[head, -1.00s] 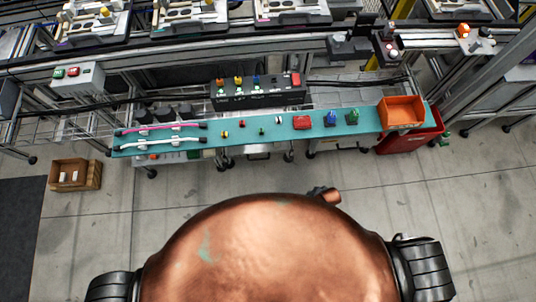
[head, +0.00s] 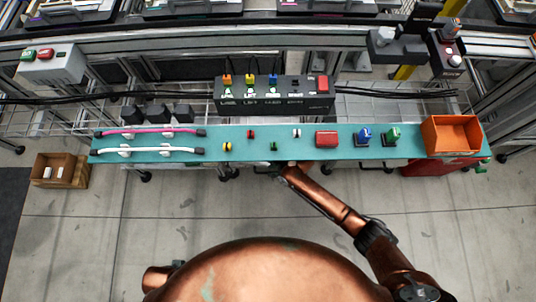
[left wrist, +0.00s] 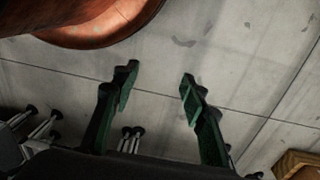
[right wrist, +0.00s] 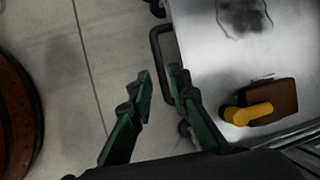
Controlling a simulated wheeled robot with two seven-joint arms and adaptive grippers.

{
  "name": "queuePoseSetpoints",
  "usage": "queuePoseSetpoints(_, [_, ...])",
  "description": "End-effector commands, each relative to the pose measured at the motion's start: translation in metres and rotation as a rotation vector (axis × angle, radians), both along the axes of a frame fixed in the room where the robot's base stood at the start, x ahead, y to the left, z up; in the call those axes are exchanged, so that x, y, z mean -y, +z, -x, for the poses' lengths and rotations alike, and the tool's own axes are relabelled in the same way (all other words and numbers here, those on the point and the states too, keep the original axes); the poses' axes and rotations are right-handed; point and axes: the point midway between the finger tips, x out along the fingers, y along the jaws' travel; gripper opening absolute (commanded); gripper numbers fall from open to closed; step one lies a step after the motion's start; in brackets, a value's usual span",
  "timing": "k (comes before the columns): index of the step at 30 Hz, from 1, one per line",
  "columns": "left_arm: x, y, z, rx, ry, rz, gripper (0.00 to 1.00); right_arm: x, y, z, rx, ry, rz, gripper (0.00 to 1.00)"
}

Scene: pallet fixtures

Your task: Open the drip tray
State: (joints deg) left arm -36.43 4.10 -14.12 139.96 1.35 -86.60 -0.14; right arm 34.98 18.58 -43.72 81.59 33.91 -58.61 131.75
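A grey metal tray (right wrist: 195,45), which looks like the drip tray, shows in the right wrist view with a dark stain on its surface. A black bar handle (right wrist: 157,50) sticks out from its left edge. My right gripper (right wrist: 162,82) is open, with a narrow gap between its fingers. The handle bar runs through that gap in the picture; I cannot tell whether a finger touches it. In the head view my right gripper (head: 285,170) is at the front edge of the teal shelf, its tips partly hidden. My left gripper (left wrist: 158,75) is open and empty above the floor.
The teal shelf (head: 220,141) carries cables, several buttons and an orange bin (head: 450,134). A brown block with a yellow part (right wrist: 252,112) lies on the tray. The floor before the bench is clear.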

Motion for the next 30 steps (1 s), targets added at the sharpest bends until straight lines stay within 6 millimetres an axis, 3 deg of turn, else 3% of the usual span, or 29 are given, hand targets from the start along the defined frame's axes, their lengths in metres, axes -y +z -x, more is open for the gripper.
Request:
queuePoseSetpoints(1, [0.003,-0.004,-0.002,0.010,-0.001,0.010,0.40,-0.002,-0.013,0.001,-0.006,0.001,0.001,0.17])
queuePoseSetpoints(9, [0.027,-0.045,-0.035,0.142,-0.008,0.074,0.40,-0.013,-0.037,-0.003,-0.005,0.002,0.001,0.17])
queuePoseSetpoints(15, [0.040,-0.062,-0.052,0.217,-0.005,0.108,0.40,-0.018,-0.049,-0.007,-0.003,0.001,0.002,0.17])
queuePoseSetpoints(30, [0.045,-0.066,-0.060,0.253,-0.001,0.123,0.40,-0.020,-0.051,-0.009,0.000,0.001,0.001,0.14])
